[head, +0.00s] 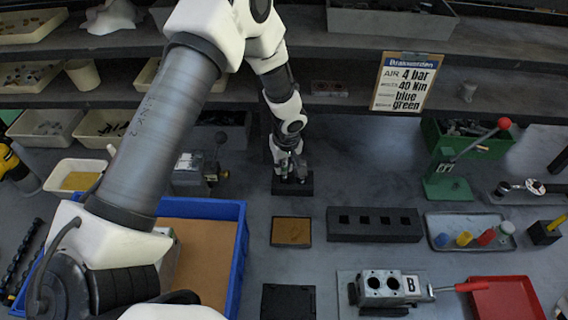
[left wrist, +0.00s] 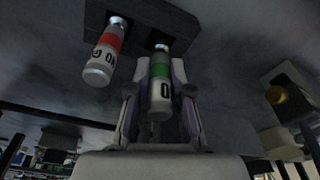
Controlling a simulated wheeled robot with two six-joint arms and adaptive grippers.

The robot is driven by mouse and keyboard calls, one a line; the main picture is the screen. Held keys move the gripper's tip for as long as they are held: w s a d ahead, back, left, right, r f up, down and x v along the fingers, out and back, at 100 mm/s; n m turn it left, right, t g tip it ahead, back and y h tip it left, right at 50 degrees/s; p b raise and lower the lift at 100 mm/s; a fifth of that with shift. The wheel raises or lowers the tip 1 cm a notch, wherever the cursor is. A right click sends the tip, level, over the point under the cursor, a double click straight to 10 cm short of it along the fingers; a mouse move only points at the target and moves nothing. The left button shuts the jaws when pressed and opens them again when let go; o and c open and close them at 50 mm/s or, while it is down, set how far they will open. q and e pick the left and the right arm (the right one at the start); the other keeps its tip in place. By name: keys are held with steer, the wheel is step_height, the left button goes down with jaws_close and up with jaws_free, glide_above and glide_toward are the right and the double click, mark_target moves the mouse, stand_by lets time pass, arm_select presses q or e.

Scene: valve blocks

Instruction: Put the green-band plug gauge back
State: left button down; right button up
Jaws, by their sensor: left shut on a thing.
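The green-band plug gauge (left wrist: 160,88) is a pale cylinder with a green band, between the fingers of my left gripper (left wrist: 160,100). Its far end meets the dark gauge block (left wrist: 175,22) at a hole; I cannot tell how deep it sits. A red-band plug gauge (left wrist: 103,55) stands in the same block beside it, apart from the fingers. In the head view my left gripper (head: 290,172) points down over the small black block (head: 292,187) and hides the gauges. My right gripper is not in view.
A long black block (head: 375,237) with several square holes lies to the right. A brown-topped square (head: 291,232) and a blue-rimmed tray (head: 242,235) are nearer. A valve block marked B (head: 383,288) stands in front.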

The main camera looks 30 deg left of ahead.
arm_select(q)
steer(key=shift+w+a+f, duration=0.1)
steer(key=shift+a+f, duration=0.05)
steer(key=shift+f, duration=0.7)
steer(key=shift+f+b, duration=0.15)
steer(key=shift+b, duration=0.2)
steer(key=c, duration=1.1)
jaws_free()
steer(key=shift+o, duration=0.2)
